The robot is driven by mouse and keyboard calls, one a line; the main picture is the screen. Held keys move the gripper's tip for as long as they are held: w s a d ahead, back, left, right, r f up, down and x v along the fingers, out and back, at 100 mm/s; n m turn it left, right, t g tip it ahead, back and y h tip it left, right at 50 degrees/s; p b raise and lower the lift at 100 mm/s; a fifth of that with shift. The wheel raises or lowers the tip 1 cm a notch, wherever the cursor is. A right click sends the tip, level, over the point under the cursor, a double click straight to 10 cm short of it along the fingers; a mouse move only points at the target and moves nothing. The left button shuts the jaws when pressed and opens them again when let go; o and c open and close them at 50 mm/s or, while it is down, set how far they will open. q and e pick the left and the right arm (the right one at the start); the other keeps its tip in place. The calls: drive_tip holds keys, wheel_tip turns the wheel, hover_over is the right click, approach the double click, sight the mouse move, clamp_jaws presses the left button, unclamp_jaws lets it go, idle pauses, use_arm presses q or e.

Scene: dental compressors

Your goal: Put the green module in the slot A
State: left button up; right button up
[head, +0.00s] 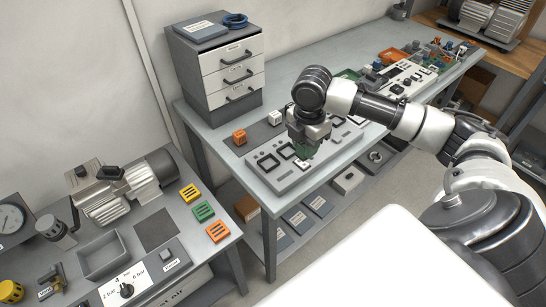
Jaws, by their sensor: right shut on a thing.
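My right gripper (307,138) reaches down over the grey slot board (287,182) on the long table. It is shut on the green module (304,151), which shows just below the fingers. The gripper hides the upper part of the module, and I cannot tell whether the module touches the board. Dark-framed square slots (267,162) show on the board to the left of the gripper, and others lie to its right. The slot labels are too small to read, so I cannot tell which is slot A. My left gripper is not in view.
An orange block (239,137) and a white block (274,117) stand behind the board. A drawer cabinet (220,68) stands at the table's back left. A nearer bench (155,238) at left carries a compressor (125,187) and yellow, green and orange slotted blocks.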

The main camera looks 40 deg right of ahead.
drive_tip(key=w+a+f, duration=0.1)
drive_tip(key=w, duration=0.2)
drive_tip(key=w+a+f+p, duration=0.1)
drive_tip(key=w+f, duration=0.1)
drive_tip(key=w+a+f, duration=0.1)
drive_tip(key=w+f, duration=0.1)
drive_tip(key=w, duration=0.1)
drive_tip(key=shift+w, duration=0.3)
drive_tip(key=shift+w+a+f+p, duration=0.25)
drive_tip(key=shift+w+f, duration=0.2)
drive_tip(key=shift+f, duration=0.15)
drive_tip(key=shift+w+a+f+p, duration=0.15)
drive_tip(key=shift+w+a+f, duration=0.1)
drive_tip(key=shift+w+f, duration=0.25)
wheel_tip(320, 180, down, 3)
drive_tip(key=shift+s+r+p, duration=0.1)
drive_tip(key=shift+r+p, duration=0.1)
drive_tip(key=shift+p, duration=0.1)
drive_tip(key=shift+f, duration=0.5)
drive_tip(key=o, duration=0.8)
drive_tip(key=shift+c, duration=0.2)
drive_tip(key=shift+o, duration=0.9)
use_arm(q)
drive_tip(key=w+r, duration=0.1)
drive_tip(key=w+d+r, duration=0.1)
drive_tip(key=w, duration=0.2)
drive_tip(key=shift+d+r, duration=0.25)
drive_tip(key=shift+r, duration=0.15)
